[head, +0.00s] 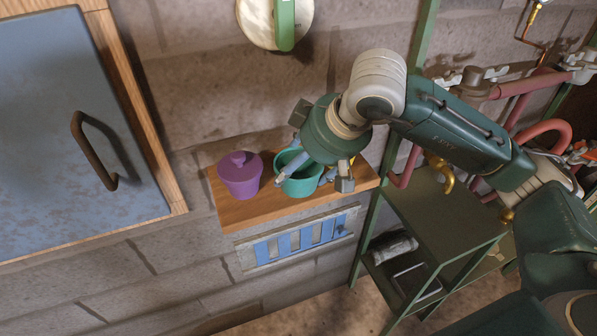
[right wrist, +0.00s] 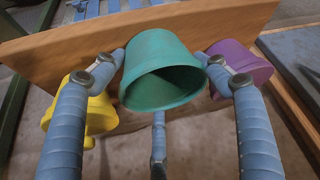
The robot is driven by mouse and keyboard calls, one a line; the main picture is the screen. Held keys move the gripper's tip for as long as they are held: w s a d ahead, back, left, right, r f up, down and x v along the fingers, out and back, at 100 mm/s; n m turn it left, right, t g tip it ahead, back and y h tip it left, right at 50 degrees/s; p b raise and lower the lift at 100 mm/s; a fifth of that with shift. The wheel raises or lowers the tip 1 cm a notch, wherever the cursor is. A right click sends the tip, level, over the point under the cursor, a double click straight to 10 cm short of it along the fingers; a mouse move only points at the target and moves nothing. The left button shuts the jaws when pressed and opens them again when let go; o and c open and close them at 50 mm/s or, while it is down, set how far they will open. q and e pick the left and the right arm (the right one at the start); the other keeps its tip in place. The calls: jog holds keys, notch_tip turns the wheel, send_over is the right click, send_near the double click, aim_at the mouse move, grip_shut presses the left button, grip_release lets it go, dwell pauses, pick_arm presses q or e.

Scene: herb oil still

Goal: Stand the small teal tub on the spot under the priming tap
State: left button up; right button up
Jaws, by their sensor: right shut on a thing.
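The small teal tub (head: 299,186) is open-topped and is at the wooden wall shelf, between a purple lidded pot and a yellow one. My right gripper (right wrist: 162,62) comes down over it from the right, with its fingers shut on the tub's sides. In the right wrist view the teal tub (right wrist: 160,72) shows its open mouth between the fingertips. I cannot tell whether its base touches the shelf. A brass tap (head: 446,180) hangs over the green metal rack to the right; no marked spot under it is clear. My left gripper is not in view.
The purple pot (head: 240,180) stands close left of the tub on the wooden shelf (head: 262,216). The yellow pot (right wrist: 99,108) is on its other side. The green rack's upper shelf (head: 440,222) looks largely bare. A blue cabinet door (head: 60,130) is at left; pink pipes run at right.

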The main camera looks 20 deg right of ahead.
jog(key=shift+s+f, duration=0.1)
notch_tip(320, 180, up, 10)
jog(key=shift+f+b, duration=0.1)
jog(key=shift+b, duration=0.95)
jog(key=m, duration=0.1)
jog(key=d+f+m+h, duration=0.1)
jog(key=m, duration=0.1)
jog(key=f+m+h, duration=0.1)
jog(key=shift+d+f+m+t, duration=0.15)
jog(key=shift+d+m+t, duration=0.15)
jog(key=shift+d+m, duration=0.1)
